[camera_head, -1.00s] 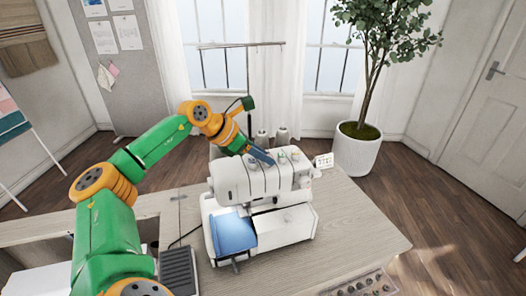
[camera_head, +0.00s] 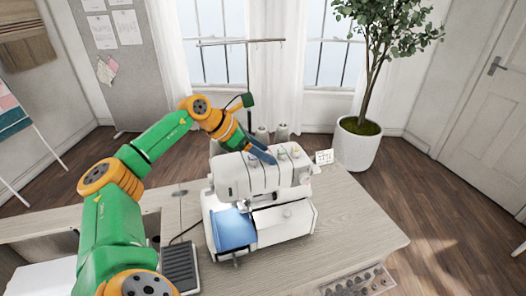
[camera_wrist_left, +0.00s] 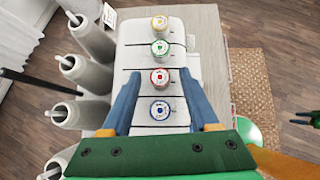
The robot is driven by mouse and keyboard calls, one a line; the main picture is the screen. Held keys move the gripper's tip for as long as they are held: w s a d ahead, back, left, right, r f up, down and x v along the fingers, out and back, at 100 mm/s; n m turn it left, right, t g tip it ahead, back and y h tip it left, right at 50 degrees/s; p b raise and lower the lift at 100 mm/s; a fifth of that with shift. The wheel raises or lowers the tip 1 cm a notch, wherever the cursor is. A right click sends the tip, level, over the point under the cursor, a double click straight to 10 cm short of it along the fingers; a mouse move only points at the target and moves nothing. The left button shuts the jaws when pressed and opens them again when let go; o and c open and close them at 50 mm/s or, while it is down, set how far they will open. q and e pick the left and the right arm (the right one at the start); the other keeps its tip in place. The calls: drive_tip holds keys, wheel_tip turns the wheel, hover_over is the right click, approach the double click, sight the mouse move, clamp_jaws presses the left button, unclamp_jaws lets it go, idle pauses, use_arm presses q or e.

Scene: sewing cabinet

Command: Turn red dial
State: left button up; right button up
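The white sewing machine (camera_head: 262,180) stands on the wooden table. In the left wrist view a row of dials runs along its top: yellow (camera_wrist_left: 160,23), green (camera_wrist_left: 160,48), red (camera_wrist_left: 159,78) and blue (camera_wrist_left: 160,109). My left gripper (camera_head: 266,155) reaches down to the machine's top from behind. In the left wrist view its blue fingers (camera_wrist_left: 160,76) are spread wide, one on each side of the red dial, with a gap showing on both sides. The blue dial lies further back between the fingers. In the head view the gripper hides the red dial.
Several thread cones (camera_wrist_left: 86,73) stand close beside the dials, left of the gripper in the wrist view. A small white card (camera_head: 324,157) stands behind the machine's right end. A black pedal (camera_head: 180,266) lies left of the machine. The table's right part (camera_head: 365,225) is clear.

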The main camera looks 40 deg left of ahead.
use_arm(q)
drive_tip(key=shift+s+a+r, duration=0.15)
drive_tip(key=shift+s, duration=0.05)
drive_tip(key=b+v, duration=0.1)
drive_tip(key=v, duration=0.5)
drive_tip(key=shift+s+r, duration=0.25)
drive_tip(key=shift+w, duration=0.1)
drive_tip(key=shift+f, duration=0.1)
